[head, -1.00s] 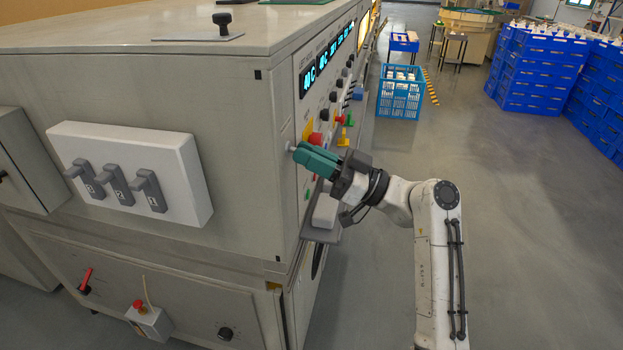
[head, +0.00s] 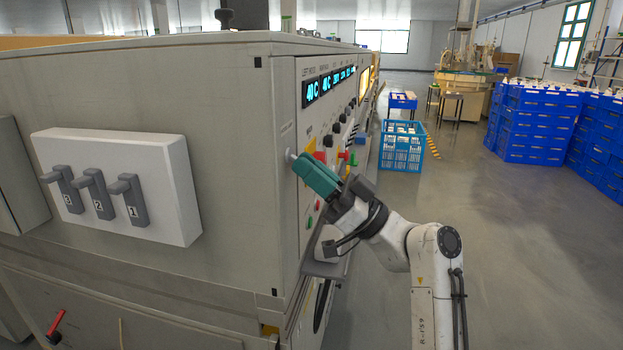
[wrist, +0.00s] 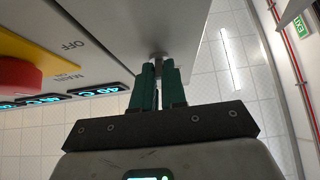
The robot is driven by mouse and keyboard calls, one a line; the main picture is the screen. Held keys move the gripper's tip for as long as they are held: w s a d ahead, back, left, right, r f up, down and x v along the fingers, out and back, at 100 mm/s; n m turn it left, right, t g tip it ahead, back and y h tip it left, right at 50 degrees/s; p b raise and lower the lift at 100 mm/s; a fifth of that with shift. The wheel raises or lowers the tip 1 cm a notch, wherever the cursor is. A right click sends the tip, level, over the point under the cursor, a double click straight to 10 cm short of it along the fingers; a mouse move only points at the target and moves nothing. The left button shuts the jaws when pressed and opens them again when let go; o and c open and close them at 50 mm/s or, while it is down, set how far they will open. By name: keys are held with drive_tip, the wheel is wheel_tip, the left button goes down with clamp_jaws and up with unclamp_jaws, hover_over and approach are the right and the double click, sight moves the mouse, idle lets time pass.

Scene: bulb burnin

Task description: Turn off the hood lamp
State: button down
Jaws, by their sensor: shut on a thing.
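A small silvery switch lever (head: 290,155) sticks out of the control panel near its left edge, and it also shows as a grey metal stub in the wrist view (wrist: 157,62). My gripper (head: 302,166) has green fingers, shut around this lever from the right. In the wrist view the fingertips (wrist: 158,78) close on the stub from both sides. They hide most of the lever, so its exact position is unclear. A small label (head: 287,128) stands above the lever, too small to read. No hood lamp can be made out for certain.
A red button on a yellow plate (wrist: 20,78) is close to the left of my fingers in the wrist view. Blue displays (head: 317,89) and knobs line the panel. A three-lever switch box (head: 120,180) is on the near side.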

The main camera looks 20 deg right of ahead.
drive_tip(key=shift+f, duration=0.1)
drive_tip(key=c, duration=1.2)
unclamp_jaws()
drive_tip(key=v, duration=1)
drive_tip(key=shift+s+d+f, duration=0.2)
drive_tip(key=shift+d+f, duration=0.05)
